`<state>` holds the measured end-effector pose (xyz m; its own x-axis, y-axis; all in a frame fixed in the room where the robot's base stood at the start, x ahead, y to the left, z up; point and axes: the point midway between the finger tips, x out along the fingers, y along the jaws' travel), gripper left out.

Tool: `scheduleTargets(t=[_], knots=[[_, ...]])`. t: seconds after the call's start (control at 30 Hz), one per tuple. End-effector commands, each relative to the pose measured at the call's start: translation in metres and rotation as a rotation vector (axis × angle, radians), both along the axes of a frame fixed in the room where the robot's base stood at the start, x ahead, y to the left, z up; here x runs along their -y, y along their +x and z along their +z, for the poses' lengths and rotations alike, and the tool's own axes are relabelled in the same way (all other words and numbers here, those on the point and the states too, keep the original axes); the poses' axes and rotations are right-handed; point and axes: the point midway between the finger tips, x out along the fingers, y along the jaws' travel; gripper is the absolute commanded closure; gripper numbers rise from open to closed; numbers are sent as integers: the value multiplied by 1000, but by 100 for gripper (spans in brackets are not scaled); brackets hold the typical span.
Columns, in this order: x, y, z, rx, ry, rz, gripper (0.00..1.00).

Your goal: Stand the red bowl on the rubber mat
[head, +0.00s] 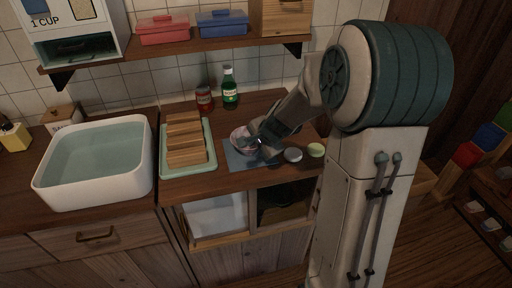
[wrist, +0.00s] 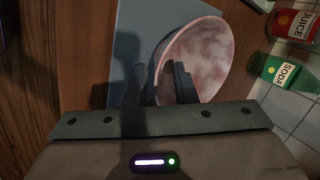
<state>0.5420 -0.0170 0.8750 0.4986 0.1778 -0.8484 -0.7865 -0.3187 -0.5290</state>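The red bowl (wrist: 212,62), pinkish and mottled, shows its inside in the wrist view. In the head view the bowl (head: 239,133) is at the back left of the blue-grey rubber mat (head: 238,160), partly behind my gripper. The mat (wrist: 128,40) lies under or just below the bowl in the wrist view; contact between them is hidden. My gripper (wrist: 163,84) has its fingers apart, one outside the bowl's near wall and one inside it. A gap shows between the fingers. My gripper (head: 260,146) is low over the mat in the head view.
A juice can (head: 204,98) and a green soda bottle (head: 229,88) stand behind the bowl. A tray (head: 208,165) with a wooden rack is left of the mat. A grey round item (head: 293,154) and a pale green one (head: 316,150) sit to its right.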

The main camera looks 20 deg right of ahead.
Motion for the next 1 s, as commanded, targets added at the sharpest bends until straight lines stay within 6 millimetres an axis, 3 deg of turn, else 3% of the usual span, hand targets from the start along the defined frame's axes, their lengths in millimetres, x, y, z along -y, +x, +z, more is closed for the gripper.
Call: scheduleTargets(t=[0.17,0.7,0.9,1.0], knots=[[1,-3,9,2,-2,0,75],[19,-50,90,2,-1,-1,75],[20,-60,103,1,-4,5,75],[12,-73,106,-8,-45,81,75]])
